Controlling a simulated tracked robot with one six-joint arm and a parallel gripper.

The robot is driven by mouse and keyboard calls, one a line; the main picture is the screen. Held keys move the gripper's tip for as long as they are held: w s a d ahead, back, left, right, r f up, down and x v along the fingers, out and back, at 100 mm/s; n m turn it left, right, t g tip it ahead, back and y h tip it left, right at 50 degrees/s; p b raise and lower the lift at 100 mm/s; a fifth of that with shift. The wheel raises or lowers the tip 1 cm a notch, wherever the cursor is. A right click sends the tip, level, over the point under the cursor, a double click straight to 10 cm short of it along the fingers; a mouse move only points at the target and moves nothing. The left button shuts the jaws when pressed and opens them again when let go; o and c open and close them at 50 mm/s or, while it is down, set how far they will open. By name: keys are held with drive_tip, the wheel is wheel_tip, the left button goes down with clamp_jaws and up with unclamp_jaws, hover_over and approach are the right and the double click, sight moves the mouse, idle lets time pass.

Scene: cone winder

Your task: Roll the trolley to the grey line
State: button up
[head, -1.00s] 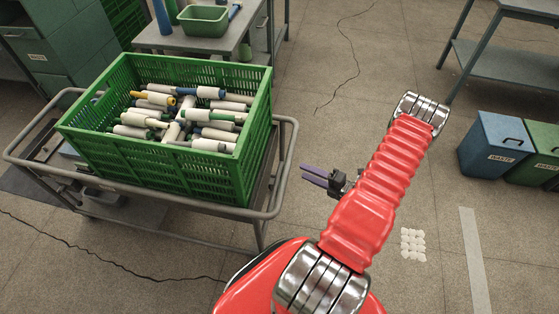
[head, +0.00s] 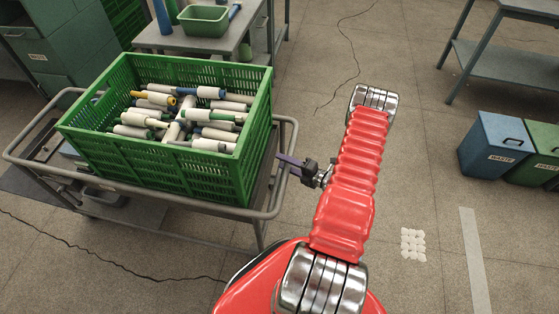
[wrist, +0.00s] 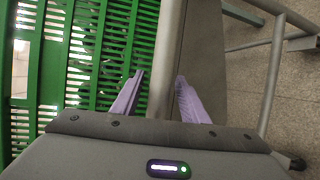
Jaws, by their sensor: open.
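The trolley (head: 278,190) is a grey tubular frame at the left in the head view, carrying a green crate (head: 190,180) full of yarn cones. The grey line (head: 474,260) is a pale strip on the floor at the right, well apart from the trolley. My gripper (head: 284,166) is at the trolley's right-hand rail. In the wrist view the two purple fingers of my gripper (wrist: 158,95) are open, one on each side of the grey rail (wrist: 168,60). I cannot tell whether either finger touches it.
A blue waste bin (head: 490,145) and a green bin (head: 540,155) stand at the right. A bench (head: 215,42) stands behind the trolley, another table (head: 500,65) at the back right. White patches (head: 412,245) lie on the floor.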

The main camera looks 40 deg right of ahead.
drive_tip(key=shift+x, duration=1.3)
clamp_jaws()
